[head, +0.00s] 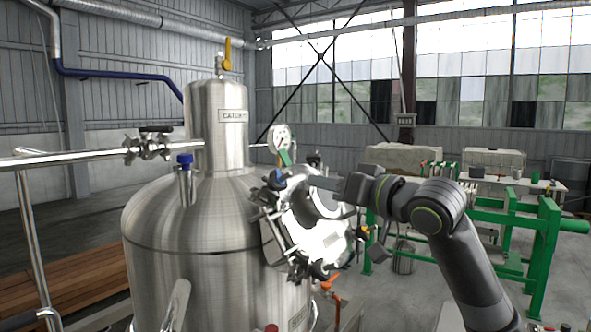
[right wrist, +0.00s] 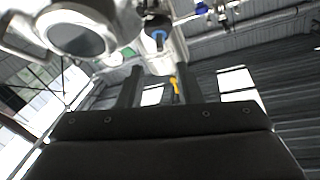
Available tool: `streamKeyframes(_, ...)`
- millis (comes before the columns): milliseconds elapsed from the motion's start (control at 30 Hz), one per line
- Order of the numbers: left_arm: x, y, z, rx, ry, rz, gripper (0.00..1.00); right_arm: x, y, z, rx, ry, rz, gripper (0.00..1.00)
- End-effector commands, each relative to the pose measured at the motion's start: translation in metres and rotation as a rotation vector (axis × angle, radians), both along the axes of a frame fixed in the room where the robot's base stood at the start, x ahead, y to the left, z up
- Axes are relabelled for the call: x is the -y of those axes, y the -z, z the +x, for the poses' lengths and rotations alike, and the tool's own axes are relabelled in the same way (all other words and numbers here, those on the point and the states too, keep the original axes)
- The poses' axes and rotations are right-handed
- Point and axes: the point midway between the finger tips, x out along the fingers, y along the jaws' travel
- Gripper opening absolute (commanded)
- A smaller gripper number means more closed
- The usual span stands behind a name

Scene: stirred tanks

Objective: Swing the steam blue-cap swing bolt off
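The manway cover (head: 320,225) is a bright metal lid with a round sight glass, on the sloped side of the steel tank (head: 190,240). A blue-cap swing bolt (head: 276,180) stands at its upper left edge. In the right wrist view a blue cap (right wrist: 158,34) on a dark collar shows just beyond the fingertips, roughly midway between them. My right gripper (head: 308,181) reaches in from the right over the cover, close to the bolt; the fingers (right wrist: 159,74) are apart with nothing between them. Whether they touch the bolt is unclear. My left gripper is out of view.
A blue-topped nozzle (head: 185,163), a pressure gauge (head: 280,137) and a steel pipe (head: 70,157) stand nearby. A green frame (head: 545,235) is at the right.

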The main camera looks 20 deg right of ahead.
Motion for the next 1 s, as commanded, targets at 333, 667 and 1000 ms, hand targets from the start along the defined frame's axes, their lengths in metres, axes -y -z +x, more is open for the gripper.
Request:
streamKeyframes(333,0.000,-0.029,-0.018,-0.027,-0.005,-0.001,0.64,-0.023,-0.004,0.047,-0.004,-0.003,0.005,0.32)
streamKeyframes(667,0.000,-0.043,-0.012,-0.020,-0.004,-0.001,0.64,-0.036,-0.001,0.076,-0.001,0.000,0.002,0.32)
streamKeyframes(1000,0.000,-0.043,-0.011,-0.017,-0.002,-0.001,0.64,-0.037,0.000,0.079,0.000,0.000,0.000,0.30)
